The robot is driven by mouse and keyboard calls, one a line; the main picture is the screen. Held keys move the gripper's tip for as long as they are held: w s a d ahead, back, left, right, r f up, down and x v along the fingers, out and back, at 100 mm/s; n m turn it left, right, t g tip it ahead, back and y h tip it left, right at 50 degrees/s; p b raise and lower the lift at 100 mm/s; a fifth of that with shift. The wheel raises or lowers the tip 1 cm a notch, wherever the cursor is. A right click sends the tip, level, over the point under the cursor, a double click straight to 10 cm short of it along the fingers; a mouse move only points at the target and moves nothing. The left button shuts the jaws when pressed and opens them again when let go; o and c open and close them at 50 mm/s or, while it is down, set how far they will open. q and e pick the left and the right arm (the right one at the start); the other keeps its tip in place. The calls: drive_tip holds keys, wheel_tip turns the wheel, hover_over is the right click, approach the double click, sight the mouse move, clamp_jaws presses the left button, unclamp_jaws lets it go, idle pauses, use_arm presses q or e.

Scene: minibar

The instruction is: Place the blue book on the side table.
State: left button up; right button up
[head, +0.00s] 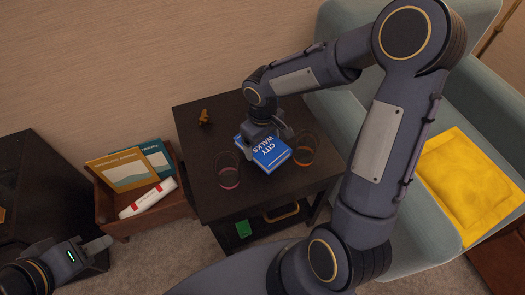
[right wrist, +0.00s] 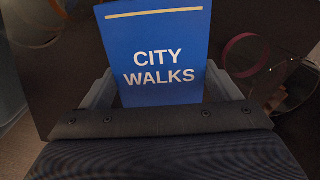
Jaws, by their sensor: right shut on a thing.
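The blue book (head: 268,154), titled "City Walks", is at the top of the dark side table (head: 200,160), between two glasses. It also shows in the right wrist view (right wrist: 158,50), lying between the fingers. My right gripper (head: 268,133) reaches down from above and is shut on the book's far end. I cannot tell whether the book touches the table top. My left gripper (head: 98,245) is at the lower left, away from the table; its fingers are too unclear to judge.
A small brown figure (head: 204,117) stands at the table's back. A wooden rack (head: 120,225) holds other books. A sofa with a yellow cushion (head: 468,180) is right.

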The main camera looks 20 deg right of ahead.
sight(263, 151)
wheel_tip(263, 151, down, 4)
drive_tip(key=shift+f+b, duration=0.1)
drive_tip(key=shift+b, duration=0.5)
drive_tip(key=shift+f, duration=0.1)
drive_tip(key=o, duration=0.7)
drive_tip(key=shift+f, duration=0.1)
drive_tip(key=o, duration=0.3)
